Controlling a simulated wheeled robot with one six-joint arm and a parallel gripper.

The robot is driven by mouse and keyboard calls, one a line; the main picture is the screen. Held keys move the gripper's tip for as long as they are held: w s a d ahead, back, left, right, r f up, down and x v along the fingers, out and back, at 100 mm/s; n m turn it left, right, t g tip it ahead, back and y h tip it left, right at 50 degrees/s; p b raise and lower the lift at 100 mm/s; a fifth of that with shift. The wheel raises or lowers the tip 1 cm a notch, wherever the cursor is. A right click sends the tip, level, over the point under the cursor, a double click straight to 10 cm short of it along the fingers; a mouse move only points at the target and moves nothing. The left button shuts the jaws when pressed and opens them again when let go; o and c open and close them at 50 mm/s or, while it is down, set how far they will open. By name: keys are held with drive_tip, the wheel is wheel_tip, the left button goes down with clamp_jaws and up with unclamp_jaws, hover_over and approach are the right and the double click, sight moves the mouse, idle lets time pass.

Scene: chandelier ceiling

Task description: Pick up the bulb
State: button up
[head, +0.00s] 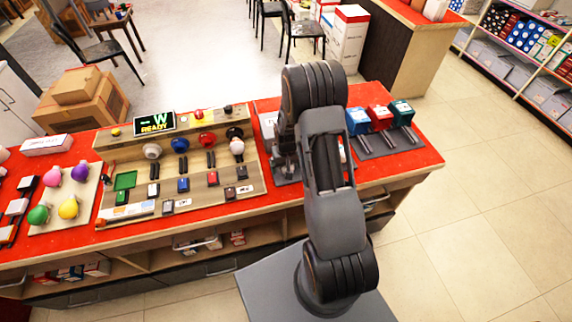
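Several coloured bulbs stand on a light board at the left of the red counter: a pink bulb (52,177), a purple bulb (80,172), a green bulb (38,215) and a yellow bulb (68,208). I cannot tell which one the task means. My arm rises over the counter's middle, well to the right of these bulbs. Its end, my gripper (284,160), is low beside the arm and partly hidden by it. I cannot make out its fingers or anything held in them.
Blue, red and green boxes (379,117) stand to the right. Cardboard boxes (80,108) sit behind the counter. The tiled floor at right is clear.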

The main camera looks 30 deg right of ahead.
drive_tip(key=c, duration=1)
drive_tip(key=shift+r, duration=0.1)
